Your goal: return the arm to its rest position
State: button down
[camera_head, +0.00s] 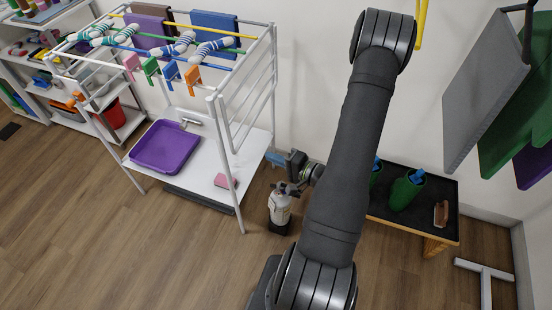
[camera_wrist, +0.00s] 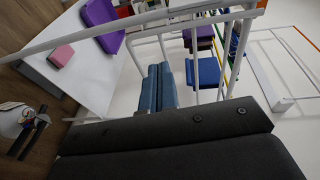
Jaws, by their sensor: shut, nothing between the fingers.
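My gripper (camera_head: 271,158) shows in the head view at the end of my dark arm, low beside the right side of the white drying rack (camera_head: 222,125). Its blue fingers also show in the wrist view (camera_wrist: 158,84), side by side and closed together with nothing between them. My arm's upper links cross the middle of the head view and hide part of what lies behind. The wrist view shows white rack rails close around and beyond the fingers; I cannot tell whether any touch.
The rack holds a purple tray (camera_head: 166,147) and a pink sponge (camera_head: 224,181). A black-topped low table (camera_head: 431,222) with green containers stands right of my arm. Grey and green panels hang at the right.

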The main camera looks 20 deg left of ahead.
jog(key=shift+s+d, duration=0.1)
jog(key=shift+d, duration=0.25)
jog(key=shift+a, duration=0.15)
jog(key=r+x, duration=0.1)
jog(key=x, duration=1.2)
jog(key=shift+a+r, duration=0.25)
jog(key=shift+a, duration=0.2)
jog(key=f+v, duration=0.2)
jog(key=v, duration=1.2)
jog(key=x, duration=0.4)
jog(key=r+x, duration=0.1)
jog(key=x, duration=0.4)
jog(key=r+x, duration=0.1)
jog(key=x, duration=0.3)
jog(key=shift+a, duration=0.5)
jog(key=h, duration=0.4)
send_near(231, 139)
jog(key=shift+w+d, duration=0.85)
jog(key=shift+w, duration=0.15)
jog(key=v, duration=0.8)
jog(key=shift+d+f+n, duration=0.2)
jog(key=shift+d+n, duration=0.1)
